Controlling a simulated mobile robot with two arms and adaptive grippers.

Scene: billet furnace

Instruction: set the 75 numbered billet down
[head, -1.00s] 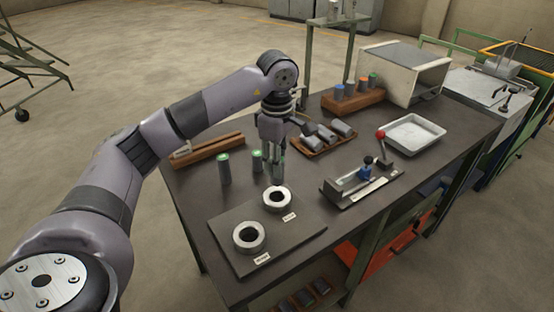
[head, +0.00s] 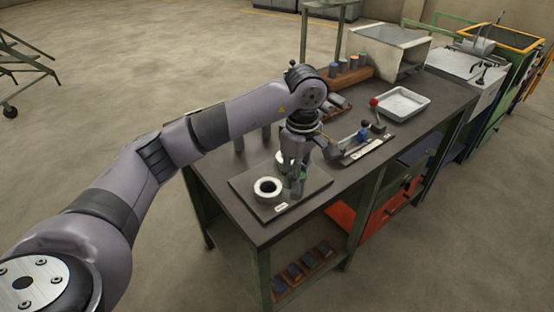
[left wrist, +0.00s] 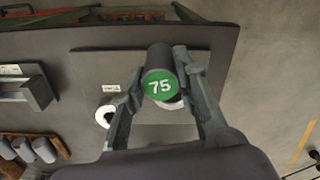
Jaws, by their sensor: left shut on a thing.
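The 75 numbered billet (left wrist: 160,86) is a dark cylinder with a green top reading 75 in the left wrist view. My left gripper (head: 296,180) is shut on it, one finger on each side. In the head view it is over the right part of the dark plate (head: 245,180), and I cannot tell if the billet touches the plate. One pale ring (head: 268,188) on the plate is clear to the left of the gripper. The second ring (left wrist: 173,104) is partly hidden behind the billet in the left wrist view. My right gripper is out of view.
A fixture with a blue part (head: 362,136) stands right of the plate, with a metal tray (head: 404,103) beyond. Dark billets (head: 240,143) stand behind the plate, partly hidden by my arm. A wooden rack (head: 350,72) and a pale box (head: 390,50) are farther back.

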